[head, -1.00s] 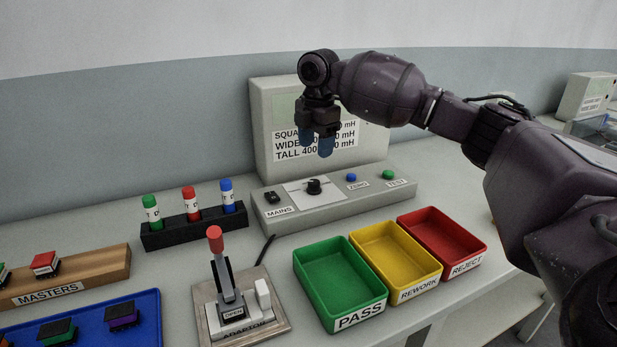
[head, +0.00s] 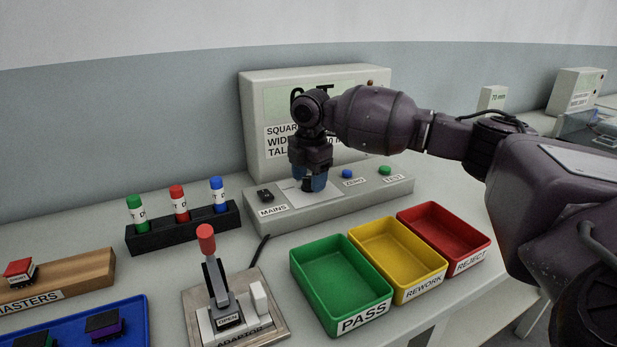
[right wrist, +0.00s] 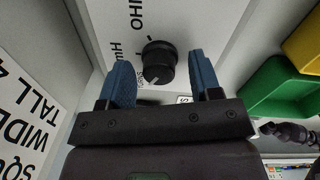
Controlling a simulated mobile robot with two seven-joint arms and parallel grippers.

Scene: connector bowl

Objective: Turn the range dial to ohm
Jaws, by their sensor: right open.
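The range dial (right wrist: 160,62) is a round black knob on a white plate marked "OHM" and "mH", seen upside down in the right wrist view. I cannot tell which mark it points to. My right gripper (right wrist: 162,80) is open, with one blue finger on each side of the knob and gaps visible between them. In the head view my right gripper (head: 314,184) points down over the middle of the meter's control panel (head: 335,200) and hides the dial. My left gripper is not in view.
The mains switch (head: 265,195) is left of the gripper; the blue zero button (head: 347,174) and green test button (head: 385,170) are right. The display box (head: 257,125) stands close behind. Green (head: 340,272), yellow (head: 395,258) and red (head: 445,237) bins are in front.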

